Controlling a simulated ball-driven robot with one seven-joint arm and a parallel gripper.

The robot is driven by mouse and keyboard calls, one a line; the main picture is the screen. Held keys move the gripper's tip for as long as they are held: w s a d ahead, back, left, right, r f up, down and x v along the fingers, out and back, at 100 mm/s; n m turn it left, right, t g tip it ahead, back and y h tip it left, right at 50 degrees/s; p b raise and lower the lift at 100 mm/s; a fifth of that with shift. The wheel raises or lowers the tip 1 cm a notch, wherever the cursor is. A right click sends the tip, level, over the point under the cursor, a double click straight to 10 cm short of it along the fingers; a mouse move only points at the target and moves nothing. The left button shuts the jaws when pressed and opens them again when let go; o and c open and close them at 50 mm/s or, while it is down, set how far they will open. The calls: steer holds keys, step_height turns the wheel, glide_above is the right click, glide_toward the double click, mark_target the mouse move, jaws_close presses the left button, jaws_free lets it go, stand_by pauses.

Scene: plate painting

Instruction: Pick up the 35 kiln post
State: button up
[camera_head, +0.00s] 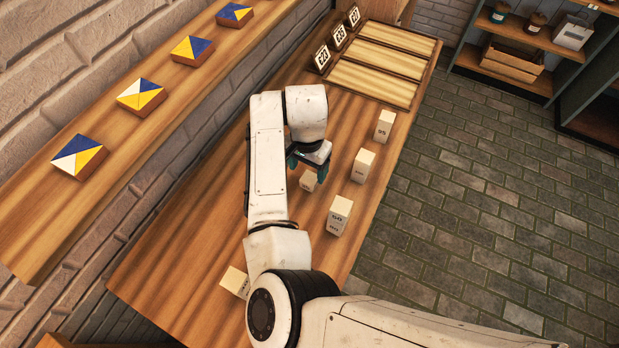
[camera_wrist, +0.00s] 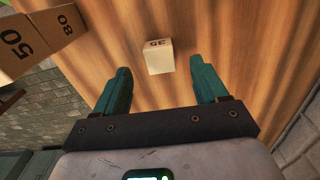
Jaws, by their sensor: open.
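The 35 kiln post (camera_wrist: 159,61) is a small pale block. In the wrist view its number shows upside down on the top edge, and it stands on the wooden table between and slightly beyond my fingertips. In the head view a small block (camera_head: 308,181) sits just below my gripper (camera_head: 307,168). My gripper is open, with its two teal fingers apart; in the wrist view the gap (camera_wrist: 161,70) lies around the block's line, with space on both sides. Nothing is held.
Pale numbered posts stand nearby on the table: one at the right (camera_head: 363,166), one farther back (camera_head: 384,126), one nearer (camera_head: 339,216). Another block (camera_head: 234,282) is partly behind my arm. Three wooden trays (camera_head: 383,61) with label signs (camera_head: 322,58) lie at the far end. Painted tiles (camera_head: 79,158) line a left shelf.

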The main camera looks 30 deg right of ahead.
mark_target(309, 178)
steer(key=shift+w+d+f+p, duration=0.15)
steer(key=shift+f+p, duration=0.15)
steer(key=shift+f, duration=1.05)
steer(key=shift+s+d+f+p, duration=0.1)
steer(key=shift+f+p, duration=0.15)
steer(key=shift+f, duration=1.05)
steer(key=shift+c, duration=0.3)
steer(key=c, duration=1.1)
steer(key=shift+r, duration=0.1)
steer(key=shift+c, duration=0.2)
